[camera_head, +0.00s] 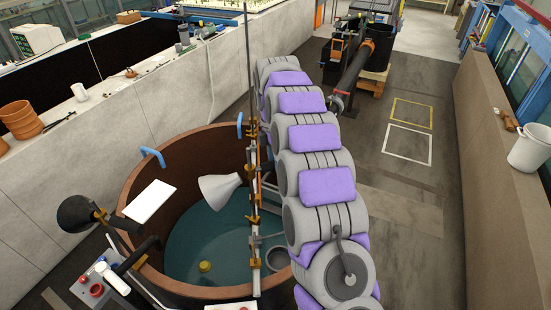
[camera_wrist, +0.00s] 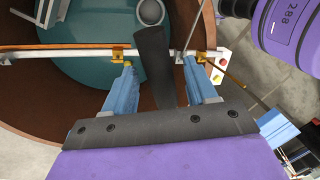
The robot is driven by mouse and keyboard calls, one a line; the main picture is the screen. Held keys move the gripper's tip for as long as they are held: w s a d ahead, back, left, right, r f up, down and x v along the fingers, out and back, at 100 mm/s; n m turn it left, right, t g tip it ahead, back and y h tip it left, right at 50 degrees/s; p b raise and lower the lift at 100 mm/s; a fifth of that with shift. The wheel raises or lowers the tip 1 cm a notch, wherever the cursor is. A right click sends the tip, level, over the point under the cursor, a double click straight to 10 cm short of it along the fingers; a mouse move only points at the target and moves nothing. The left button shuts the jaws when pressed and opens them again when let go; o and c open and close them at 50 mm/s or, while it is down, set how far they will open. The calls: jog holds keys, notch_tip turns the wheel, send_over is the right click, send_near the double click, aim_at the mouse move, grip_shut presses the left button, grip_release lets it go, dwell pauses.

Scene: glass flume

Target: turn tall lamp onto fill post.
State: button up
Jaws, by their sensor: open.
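In the head view a pale cone-shaped shade (camera_head: 220,188), which looks like a lamp head, hangs over the tub beside an upright metal post (camera_head: 254,225) with yellow clamps. A dark round lamp-like head (camera_head: 76,213) stands left of the tub; I cannot tell which one is the tall lamp. I cannot tell for sure which post is the fill post. My gripper (camera_wrist: 160,75) is open in the wrist view, its blue fingers apart. A dark tapered piece (camera_wrist: 155,62) shows between them; its contact with them is unclear. A pale rail (camera_wrist: 75,54) with yellow clamps crosses near the fingertips.
The round brown tub (camera_head: 140,190) holds teal water and a small yellow float (camera_head: 205,267). A white panel (camera_head: 150,201) sits at its left rim. A concrete wall (camera_head: 160,105) runs behind. Open floor (camera_head: 400,220) lies right of my arm, with a white bucket (camera_head: 530,148) on the right ledge.

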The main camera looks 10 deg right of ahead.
jog(key=shift+r, duration=0.1)
jog(key=shift+w+r, duration=0.3)
jog(key=shift+r, duration=0.6)
jog(key=shift+w+a+r+p, duration=0.15)
jog(key=shift+r+p, duration=0.35)
jog(key=shift+r, duration=0.4)
jog(key=shift+w+d+r+p, duration=0.1)
jog(key=shift+w+r+p, duration=0.1)
jog(key=shift+r+p, duration=0.5)
jog(key=shift+w+a+r+p, duration=0.15)
jog(key=shift+r+p, duration=0.15)
jog(key=shift+r, duration=0.8)
jog(key=shift+s+f, duration=0.1)
jog(key=shift+f, duration=0.05)
